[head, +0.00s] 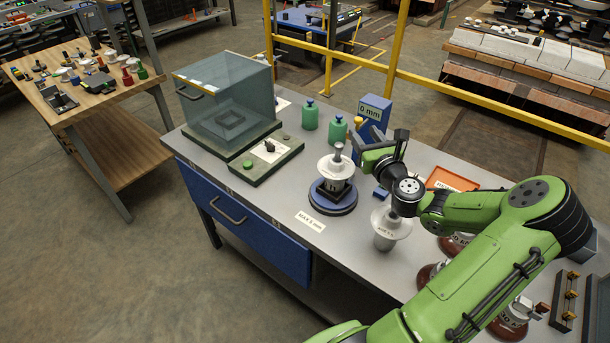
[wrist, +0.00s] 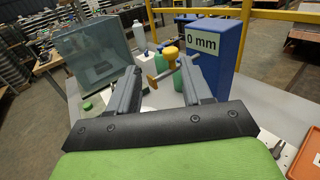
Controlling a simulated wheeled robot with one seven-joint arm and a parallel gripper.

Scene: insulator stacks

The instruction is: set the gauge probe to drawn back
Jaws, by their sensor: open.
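The gauge is a blue upright box (head: 374,110) whose display reads 0 mm; it also shows in the wrist view (wrist: 212,58). Its probe has a yellow knob (wrist: 171,53) and a rod ending in a copper-coloured tip (wrist: 152,79). In the head view the yellow knob (head: 357,122) shows just left of the box. My gripper (head: 374,141) is open, in front of the gauge. In the wrist view its two fingers (wrist: 163,66) point towards the probe, with the knob seen between them. I cannot tell whether either finger touches it.
A white insulator (head: 335,168) stands on a blue round base (head: 333,205) left of my gripper. Another white insulator (head: 390,222) stands below my wrist. Green bottles (head: 310,117), a glass-walled box (head: 225,95) and a control panel (head: 266,152) stand to the left. An orange tray (head: 450,180) lies right.

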